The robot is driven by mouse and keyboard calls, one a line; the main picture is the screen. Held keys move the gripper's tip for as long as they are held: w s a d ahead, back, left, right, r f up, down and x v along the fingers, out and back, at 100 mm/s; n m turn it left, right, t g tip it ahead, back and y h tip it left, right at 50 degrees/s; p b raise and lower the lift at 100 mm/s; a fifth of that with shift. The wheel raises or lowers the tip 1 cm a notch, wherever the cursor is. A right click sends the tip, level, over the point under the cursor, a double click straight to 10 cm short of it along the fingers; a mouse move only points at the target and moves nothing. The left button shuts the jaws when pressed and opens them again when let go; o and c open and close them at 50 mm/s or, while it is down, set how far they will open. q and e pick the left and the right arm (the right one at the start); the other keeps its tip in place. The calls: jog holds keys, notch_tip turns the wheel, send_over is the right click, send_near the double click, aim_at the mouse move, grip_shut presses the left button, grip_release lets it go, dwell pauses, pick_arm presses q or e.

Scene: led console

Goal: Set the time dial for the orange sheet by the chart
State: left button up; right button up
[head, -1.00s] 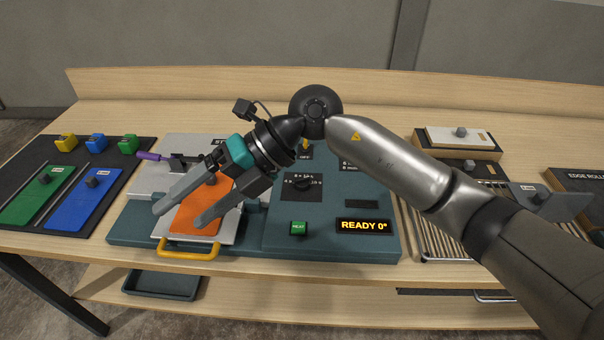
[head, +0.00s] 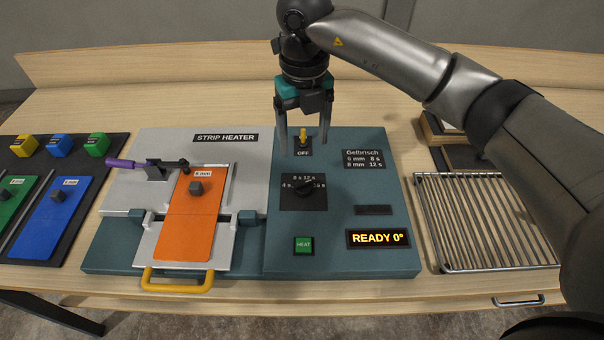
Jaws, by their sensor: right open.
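The orange sheet (head: 187,232) lies on the grey plate of the strip heater, with a dark knob and a small thickness label too small to read surely. The time dial (head: 304,188) is a black knob on a dark plate marked with several second values; its pointer direction is hard to tell. The chart (head: 367,160) on the teal console lists thicknesses with 8 s and 12 s. My right gripper (head: 303,148) is open and points down above the console, behind the dial. A yellow-tipped switch (head: 303,135) marked OFF shows between its fingers. My left gripper is out of view.
A green HEAT button (head: 303,245) and a READY 0° display (head: 378,239) are at the console front. A purple-handled clamp (head: 150,168) and yellow handle (head: 178,285) are on the heater. Blue sheet (head: 60,217) lies left; a wire rack (head: 485,222) stands right.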

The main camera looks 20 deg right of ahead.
send_over(303, 183)
notch_tip(303, 183, down, 4)
jog(key=shift+s+d+f, duration=0.1)
notch_tip(303, 183, down, 7)
jog(key=shift+f, duration=0.6)
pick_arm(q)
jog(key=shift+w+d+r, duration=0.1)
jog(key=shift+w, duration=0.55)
pick_arm(e)
jog(key=shift+c, duration=1.3)
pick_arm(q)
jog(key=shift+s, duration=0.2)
pick_arm(e)
grip_shut()
